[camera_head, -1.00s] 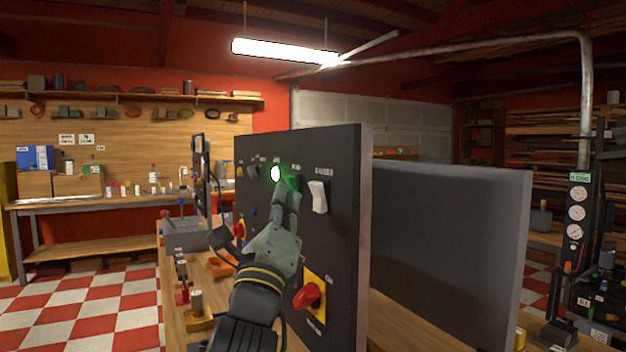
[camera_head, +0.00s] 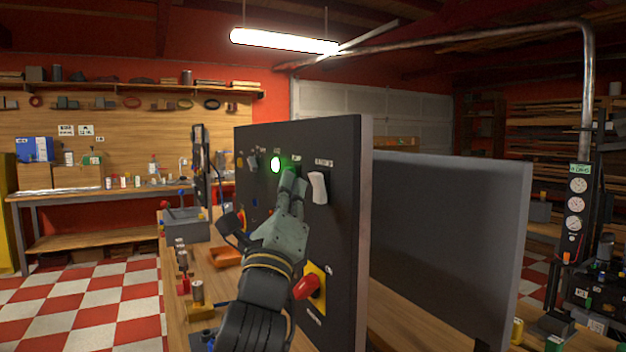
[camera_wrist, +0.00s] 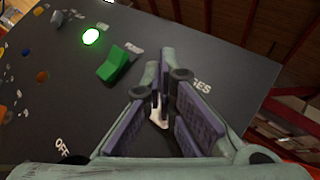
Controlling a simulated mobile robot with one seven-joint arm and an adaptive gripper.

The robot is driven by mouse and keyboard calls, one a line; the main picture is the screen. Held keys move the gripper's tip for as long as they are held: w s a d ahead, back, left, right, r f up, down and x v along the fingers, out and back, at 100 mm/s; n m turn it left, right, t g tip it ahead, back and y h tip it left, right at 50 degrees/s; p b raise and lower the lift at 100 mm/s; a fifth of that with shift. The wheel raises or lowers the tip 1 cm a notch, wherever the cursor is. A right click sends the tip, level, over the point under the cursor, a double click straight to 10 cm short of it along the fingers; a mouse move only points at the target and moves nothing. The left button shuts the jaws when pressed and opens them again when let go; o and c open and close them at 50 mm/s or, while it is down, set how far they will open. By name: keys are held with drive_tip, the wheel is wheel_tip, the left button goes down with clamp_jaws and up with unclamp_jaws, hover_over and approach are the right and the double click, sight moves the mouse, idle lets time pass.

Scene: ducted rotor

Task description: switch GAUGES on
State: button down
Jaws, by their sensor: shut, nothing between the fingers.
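The GAUGES switch (camera_head: 318,187) is a white rocker on the dark upright panel (camera_head: 342,240), under a label hard to read in the head view. In the wrist view the white rocker (camera_wrist: 158,122) shows only partly behind my fingers, with the letters "GES" beside them. I cannot tell which way it is tipped. My gripper (camera_head: 292,184) is shut and empty, just left of the white rocker in the head view. In the wrist view its fingers (camera_wrist: 165,78) come together over the panel near the rocker. Contact cannot be made out.
A green rocker (camera_wrist: 118,64) and a lit green lamp (camera_head: 275,164) are left of the GAUGES switch. A red rotary knob (camera_head: 306,287) on a yellow plate sits lower on the panel. A grey screen (camera_head: 450,220) stands to the right. Small items crowd the bench at left.

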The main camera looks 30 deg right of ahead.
idle(0.7)
drive_tip(key=shift+d+r, duration=0.15)
drive_tip(key=shift+d, duration=0.25)
drive_tip(key=shift+d+r, duration=0.2)
drive_tip(key=shift+d, duration=0.2)
idle(0.6)
drive_tip(key=shift+a+f, duration=0.1)
drive_tip(key=shift+a, duration=0.05)
drive_tip(key=shift+a+f, duration=0.3)
drive_tip(key=shift+a, duration=0.4)
drive_tip(key=a+b, duration=0.1)
drive_tip(key=a+f+b, duration=0.1)
drive_tip(key=a, duration=0.1)
drive_tip(key=a+f+b, duration=0.1)
drive_tip(key=shift+s+a, duration=0.1)
drive_tip(key=shift+a, duration=0.15)
idle(0.6)
